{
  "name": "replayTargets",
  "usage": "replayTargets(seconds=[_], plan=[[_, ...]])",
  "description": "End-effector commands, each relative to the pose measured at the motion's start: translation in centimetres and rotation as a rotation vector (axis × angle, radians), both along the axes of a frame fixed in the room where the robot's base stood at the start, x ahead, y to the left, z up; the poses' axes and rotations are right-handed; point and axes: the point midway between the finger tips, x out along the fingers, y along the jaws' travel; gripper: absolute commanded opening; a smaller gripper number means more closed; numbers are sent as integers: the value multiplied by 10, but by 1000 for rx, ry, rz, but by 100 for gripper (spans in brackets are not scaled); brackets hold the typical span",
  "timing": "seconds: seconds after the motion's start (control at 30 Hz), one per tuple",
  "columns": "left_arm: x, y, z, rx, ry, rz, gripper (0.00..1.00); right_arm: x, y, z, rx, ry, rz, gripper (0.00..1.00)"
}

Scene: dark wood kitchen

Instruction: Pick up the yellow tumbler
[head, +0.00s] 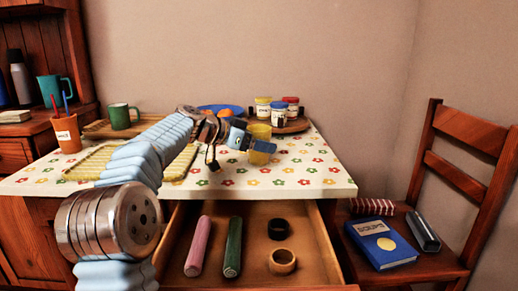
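The yellow tumbler (261,131) stands on the flower-patterned tabletop (318,176), right of centre. My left arm reaches in from the lower left over the table. My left gripper (240,140) is at the tumbler's left side, and a blue part of it crosses in front of the tumbler's lower half. I cannot tell whether its fingers are apart or closed on the tumbler. The tumbler's middle is partly hidden by the gripper. My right gripper is not in view.
Behind are a blue plate (222,109) and several jars (263,107) on a wooden board. A green mug (120,117) and an orange cup (67,133) stand left. Below, an open drawer (319,250) holds rollers and rings. A chair (447,262) with books stands right.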

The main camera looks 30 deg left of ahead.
Motion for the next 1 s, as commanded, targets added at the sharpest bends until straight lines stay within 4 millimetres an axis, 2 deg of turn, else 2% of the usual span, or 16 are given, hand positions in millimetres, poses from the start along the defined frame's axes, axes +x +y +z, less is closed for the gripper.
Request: replayTargets(seconds=[0.03,0.2,0.23,0.57,0.67,0.77,1.0], plan=[[0,0,0,0,0,0,68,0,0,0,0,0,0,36],[0,0,0,0,0,0,42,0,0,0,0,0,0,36],[0,0,0,0,0,0,40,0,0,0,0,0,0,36],[0,0,7,2,-2,0,40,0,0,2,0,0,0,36],[0,0,19,2,-3,0,40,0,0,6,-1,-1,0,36],[-2,0,39,4,-5,0,40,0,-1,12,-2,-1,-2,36],[-53,-6,97,1,-7,-2,40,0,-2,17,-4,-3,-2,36]])
